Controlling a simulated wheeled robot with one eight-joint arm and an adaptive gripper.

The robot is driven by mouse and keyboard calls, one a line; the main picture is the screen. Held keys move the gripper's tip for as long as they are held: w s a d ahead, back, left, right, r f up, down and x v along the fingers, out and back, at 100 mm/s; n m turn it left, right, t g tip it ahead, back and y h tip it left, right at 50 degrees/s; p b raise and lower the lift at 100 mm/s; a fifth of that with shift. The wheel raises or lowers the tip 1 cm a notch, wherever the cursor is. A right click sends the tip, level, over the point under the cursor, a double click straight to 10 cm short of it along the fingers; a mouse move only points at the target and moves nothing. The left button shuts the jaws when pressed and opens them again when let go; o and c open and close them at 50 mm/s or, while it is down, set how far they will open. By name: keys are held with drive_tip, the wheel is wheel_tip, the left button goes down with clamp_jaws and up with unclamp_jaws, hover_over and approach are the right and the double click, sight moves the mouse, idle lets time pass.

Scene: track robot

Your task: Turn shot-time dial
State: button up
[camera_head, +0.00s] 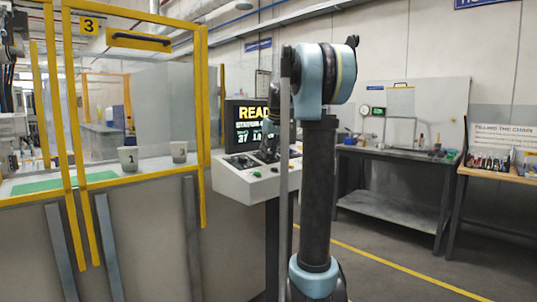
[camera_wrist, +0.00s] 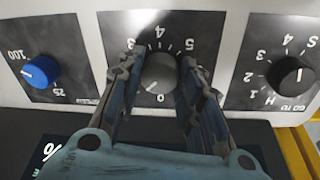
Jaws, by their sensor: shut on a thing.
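In the wrist view, a round grey dial (camera_wrist: 160,74) sits on a dark square plate with an upside-down number scale; 0, 3, 4 and 5 can be read. A pale mark shows at the knob's lower left, near the 0. My gripper (camera_wrist: 160,66) has one finger on each side of this dial and is shut on it. The fingers hide parts of the scale, and I see no name for the dial. In the head view, my gripper is at the white control console (camera_head: 238,185), partly hidden by my arm; the dial cannot be made out there.
In the wrist view, a blue dial (camera_wrist: 41,71) is at the left and a black selector (camera_wrist: 291,73) at the right, both close to my fingers. In the head view, a screen (camera_head: 250,123) stands behind the console. Yellow-framed guarding (camera_head: 203,110) is to its left.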

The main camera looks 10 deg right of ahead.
idle(0.6)
drive_tip(key=o, duration=1.1)
drive_tip(key=shift+d, duration=0.1)
drive_tip(key=v, duration=1.1)
drive_tip(key=shift+r, duration=0.45)
drive_tip(key=s+f+m, duration=0.1)
drive_tip(key=s+f, duration=1.2)
drive_tip(key=s+f+m+h, duration=0.1)
drive_tip(key=s+f, duration=1.3)
drive_tip(key=s+a+f+m+g, duration=0.1)
drive_tip(key=s+f+m, duration=0.1)
drive_tip(key=s+f, duration=1.1)
drive_tip(key=shift+s+a+f, duration=0.1)
drive_tip(key=shift+s+f, duration=0.25)
drive_tip(key=shift+f, duration=0.2)
